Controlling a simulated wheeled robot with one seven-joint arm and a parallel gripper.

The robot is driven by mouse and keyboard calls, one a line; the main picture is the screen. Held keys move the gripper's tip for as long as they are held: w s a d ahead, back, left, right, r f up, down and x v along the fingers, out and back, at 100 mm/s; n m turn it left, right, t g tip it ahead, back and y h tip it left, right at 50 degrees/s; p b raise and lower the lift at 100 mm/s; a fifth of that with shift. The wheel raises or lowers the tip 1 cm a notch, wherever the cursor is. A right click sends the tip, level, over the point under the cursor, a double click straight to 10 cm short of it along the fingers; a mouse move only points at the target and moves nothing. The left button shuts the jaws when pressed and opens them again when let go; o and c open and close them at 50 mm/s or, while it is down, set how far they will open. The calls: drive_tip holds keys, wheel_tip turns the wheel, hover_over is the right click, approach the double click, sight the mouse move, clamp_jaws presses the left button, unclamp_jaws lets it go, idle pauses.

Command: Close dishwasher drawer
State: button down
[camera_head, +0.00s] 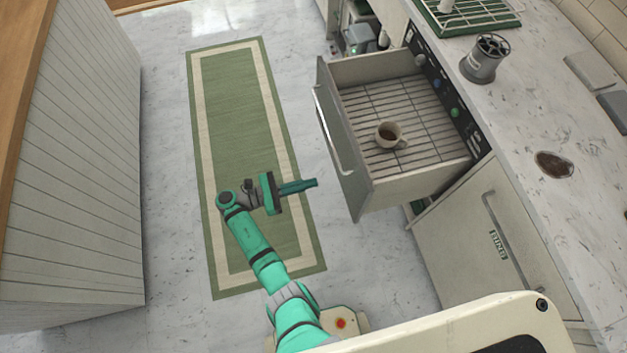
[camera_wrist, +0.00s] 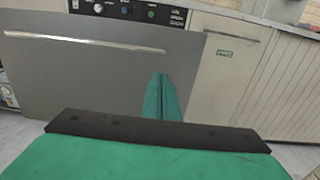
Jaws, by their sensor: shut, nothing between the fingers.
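The dishwasher drawer (camera_head: 405,99) is pulled far out from the counter in the head view. Its inside has a wire rack, and a cup (camera_head: 388,135) with a dark inside stands on the rack. The grey front panel with a long handle (camera_head: 331,131) faces left, toward my arm. My gripper (camera_head: 315,183) is shut and empty, in front of the panel and apart from it, with its fingers pointing at the panel's lower part. In the wrist view the shut fingers (camera_wrist: 161,80) show before the drawer's front panel (camera_wrist: 90,85), right of its middle and below the handle.
A control panel (camera_head: 448,93) runs along the counter behind the drawer. A closed cabinet (camera_head: 480,235) with a handle stands to its right. The counter (camera_head: 545,110) bears a grey container (camera_head: 485,58) and a green drying rack (camera_head: 467,14). A green rug (camera_head: 238,130) lies on open floor.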

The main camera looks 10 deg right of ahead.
drive_tip(key=d, duration=1.2)
drive_tip(key=shift+w, duration=0.2)
